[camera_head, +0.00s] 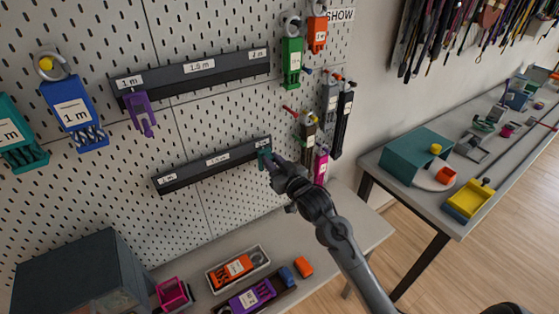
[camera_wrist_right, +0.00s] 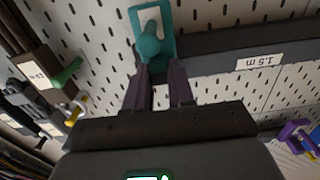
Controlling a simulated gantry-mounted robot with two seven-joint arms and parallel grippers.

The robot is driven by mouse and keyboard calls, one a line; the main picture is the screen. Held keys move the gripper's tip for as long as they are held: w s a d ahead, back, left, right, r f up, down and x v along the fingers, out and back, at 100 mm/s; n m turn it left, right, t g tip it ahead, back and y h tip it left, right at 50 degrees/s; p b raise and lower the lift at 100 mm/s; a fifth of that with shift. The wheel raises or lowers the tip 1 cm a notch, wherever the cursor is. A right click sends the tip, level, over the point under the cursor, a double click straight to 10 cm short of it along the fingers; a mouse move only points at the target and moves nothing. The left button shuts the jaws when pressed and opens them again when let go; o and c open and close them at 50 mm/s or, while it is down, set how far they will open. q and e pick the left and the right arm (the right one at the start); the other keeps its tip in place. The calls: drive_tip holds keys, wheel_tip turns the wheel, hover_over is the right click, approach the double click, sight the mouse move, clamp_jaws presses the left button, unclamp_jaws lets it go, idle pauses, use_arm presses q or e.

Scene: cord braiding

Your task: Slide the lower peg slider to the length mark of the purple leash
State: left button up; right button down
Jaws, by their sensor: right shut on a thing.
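The lower rail (camera_head: 185,179) runs across the pegboard, with white length labels. The teal lower peg slider (camera_head: 264,158) sits at its right end, at or beside the end label, which I cannot see clearly. My right gripper (camera_head: 272,163) is shut on this slider. In the right wrist view the fingers (camera_wrist_right: 158,80) hold the knob of the teal slider (camera_wrist_right: 150,42), and the 1.5 m label (camera_wrist_right: 259,61) lies to the right. A purple leash (camera_head: 250,295) with an unreadable label lies on the table tray. My left gripper is not in view.
The upper rail (camera_head: 205,70) carries a purple slider (camera_head: 139,115) at its 1 m end. Blue (camera_head: 73,115), teal, green (camera_head: 291,62) and orange leashes hang on the board. Several more hang right of the gripper. The lower rail is clear left of the slider.

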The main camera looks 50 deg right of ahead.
drive_tip(key=shift+d+f, duration=0.1)
drive_tip(key=shift+d, duration=0.1)
drive_tip(key=c, duration=1.3)
unclamp_jaws()
drive_tip(key=o, duration=0.3)
drive_tip(key=shift+d, duration=0.1)
drive_tip(key=shift+o, duration=0.2)
drive_tip(key=shift+s, duration=0.15)
drive_tip(key=v, duration=1)
drive_tip(key=shift+s, duration=0.25)
